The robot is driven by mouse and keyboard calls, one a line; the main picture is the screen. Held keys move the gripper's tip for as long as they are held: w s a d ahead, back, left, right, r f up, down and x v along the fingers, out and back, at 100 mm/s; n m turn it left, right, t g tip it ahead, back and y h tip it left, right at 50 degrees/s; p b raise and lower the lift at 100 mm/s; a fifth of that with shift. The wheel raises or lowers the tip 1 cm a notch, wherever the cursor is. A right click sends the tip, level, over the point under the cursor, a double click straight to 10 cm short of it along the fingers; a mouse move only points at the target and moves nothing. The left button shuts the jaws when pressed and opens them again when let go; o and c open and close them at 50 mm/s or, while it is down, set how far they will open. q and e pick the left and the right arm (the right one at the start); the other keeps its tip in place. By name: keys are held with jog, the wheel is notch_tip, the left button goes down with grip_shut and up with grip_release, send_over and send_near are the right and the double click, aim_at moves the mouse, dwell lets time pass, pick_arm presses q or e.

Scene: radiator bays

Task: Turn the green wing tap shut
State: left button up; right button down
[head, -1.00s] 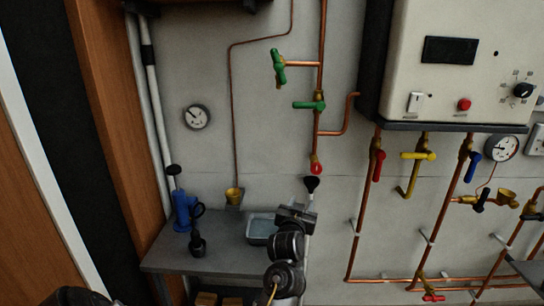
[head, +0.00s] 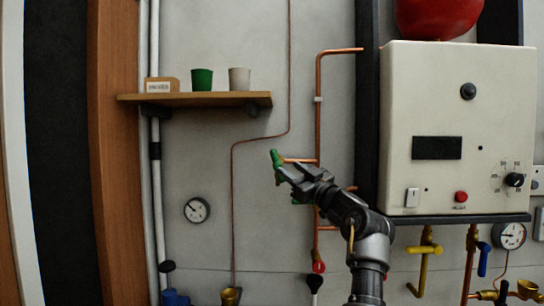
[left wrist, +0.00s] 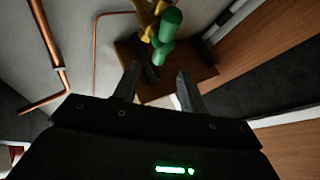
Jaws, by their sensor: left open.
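The green tap handle (head: 276,166) stands roughly upright at the end of a short copper branch on the wall. In the left wrist view the green handle (left wrist: 165,36) shows on a brass body, just beyond the fingertips and nearly between them. My left gripper (head: 286,174) is open and empty at the tap, its fingers pointing up and left at it. In the left wrist view the two fingers (left wrist: 157,80) are apart. I cannot tell whether they touch the handle. A second green part (head: 296,202) shows lower, mostly hidden behind my gripper. My right gripper is not in view.
A wooden shelf (head: 195,98) with a green cup (head: 202,80) and a pale cup (head: 239,79) juts out up-left of the tap. The white boiler (head: 437,165) stands to the right. A gauge (head: 196,210) hangs at left. The wall between gauge and tap is mostly clear.

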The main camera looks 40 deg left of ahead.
aim_at(272, 155)
pick_arm(q)
jog(key=p+x, duration=0.4)
jog(key=x, duration=0.5)
jog(key=shift+s+r+p, duration=0.1)
jog(key=shift+p, duration=0.2)
jog(key=shift+a+r, duration=0.15)
jog(key=shift+a, duration=0.45)
grip_shut()
